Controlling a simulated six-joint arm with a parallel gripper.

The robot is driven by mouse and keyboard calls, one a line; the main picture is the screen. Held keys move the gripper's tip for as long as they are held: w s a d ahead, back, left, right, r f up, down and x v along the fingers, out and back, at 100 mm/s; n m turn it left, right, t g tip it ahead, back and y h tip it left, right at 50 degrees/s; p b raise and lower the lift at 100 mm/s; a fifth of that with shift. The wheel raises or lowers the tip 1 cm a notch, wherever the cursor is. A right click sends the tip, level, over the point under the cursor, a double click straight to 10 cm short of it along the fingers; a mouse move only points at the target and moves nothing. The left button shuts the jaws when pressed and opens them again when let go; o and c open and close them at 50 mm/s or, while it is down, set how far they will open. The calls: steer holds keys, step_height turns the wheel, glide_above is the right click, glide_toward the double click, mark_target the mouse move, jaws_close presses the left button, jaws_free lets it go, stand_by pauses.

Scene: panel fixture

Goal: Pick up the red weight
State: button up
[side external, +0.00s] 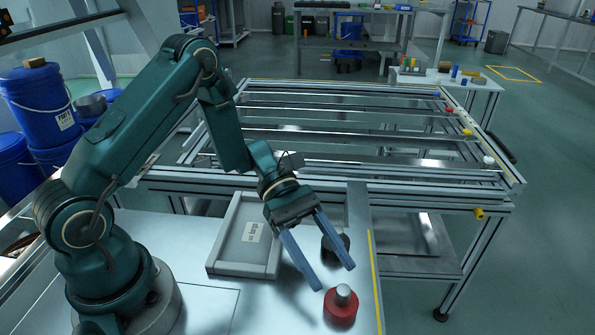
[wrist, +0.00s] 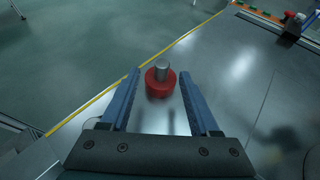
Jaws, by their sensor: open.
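The red weight (side external: 341,308) is a short red cylinder with a grey metal knob on top. It stands upright on the light worktop (side external: 215,230), near its right edge. My gripper (side external: 336,278) is open and empty, tilted downward, with its two blue fingers above and behind the weight in the side view. In the wrist view the red weight (wrist: 160,80) shows ahead of my gripper (wrist: 157,75), between the lines of the two fingers. The fingers do not appear to touch it.
A dark round object (side external: 336,245) stands behind my fingers, partly hidden by them. A grey tray (side external: 226,268) with a label lies to the left. A yellow line (side external: 375,275) runs along the worktop's right edge. A metal frame table (side external: 350,185) stands behind.

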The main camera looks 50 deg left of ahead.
mark_target(338, 288)
steer(key=shift+s+f, duration=0.15)
steer(key=shift+f, duration=0.1)
steer(key=shift+x, duration=2.5)
jaws_close()
